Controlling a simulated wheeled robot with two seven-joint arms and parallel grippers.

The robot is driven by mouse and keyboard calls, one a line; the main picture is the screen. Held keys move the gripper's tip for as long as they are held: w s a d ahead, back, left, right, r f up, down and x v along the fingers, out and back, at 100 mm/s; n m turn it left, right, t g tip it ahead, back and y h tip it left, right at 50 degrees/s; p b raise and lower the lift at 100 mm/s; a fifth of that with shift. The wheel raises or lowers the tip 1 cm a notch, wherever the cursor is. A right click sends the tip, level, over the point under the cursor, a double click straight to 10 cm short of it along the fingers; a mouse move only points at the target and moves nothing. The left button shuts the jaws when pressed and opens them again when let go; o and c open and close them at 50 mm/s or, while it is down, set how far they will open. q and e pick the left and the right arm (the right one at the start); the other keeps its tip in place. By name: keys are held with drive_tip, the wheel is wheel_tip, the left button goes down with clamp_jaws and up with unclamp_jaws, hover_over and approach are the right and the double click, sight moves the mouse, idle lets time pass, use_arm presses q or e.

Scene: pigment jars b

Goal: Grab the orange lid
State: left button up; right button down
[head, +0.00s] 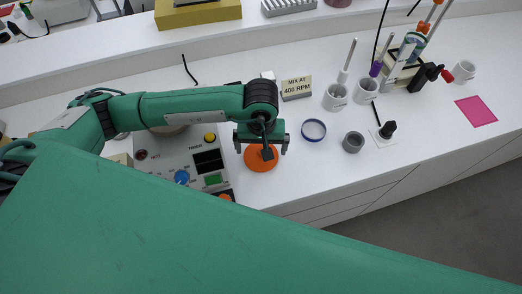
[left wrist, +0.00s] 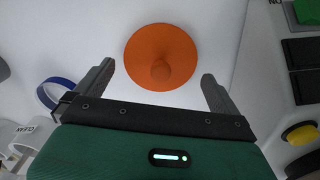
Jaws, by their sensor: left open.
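The orange lid (head: 254,165) lies flat on the white bench, just right of the mixer's control panel. In the left wrist view, the lid (left wrist: 160,40) is a round disc with a small knob in its middle. My left gripper (head: 262,151) is over the lid and partly covers it in the head view. In the left wrist view, the left gripper (left wrist: 157,76) is open, with one finger on each side of the knob and nothing between them. How high the fingers are above the lid is hard to tell. My right gripper is not in view.
The mixer panel (head: 165,165) with knobs stands close left of the lid. A blue ring (head: 313,130) and a grey cup (head: 353,142) are to the right. A "MIX AT 400 RPM" sign (head: 296,87) stands behind. The bench's front edge is near the lid.

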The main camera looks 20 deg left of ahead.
use_arm(q)
drive_tip(key=shift+f, duration=0.8)
drive_tip(key=shift+c, duration=0.4)
drive_tip(key=c, duration=0.6)
drive_tip(key=shift+c, duration=0.2)
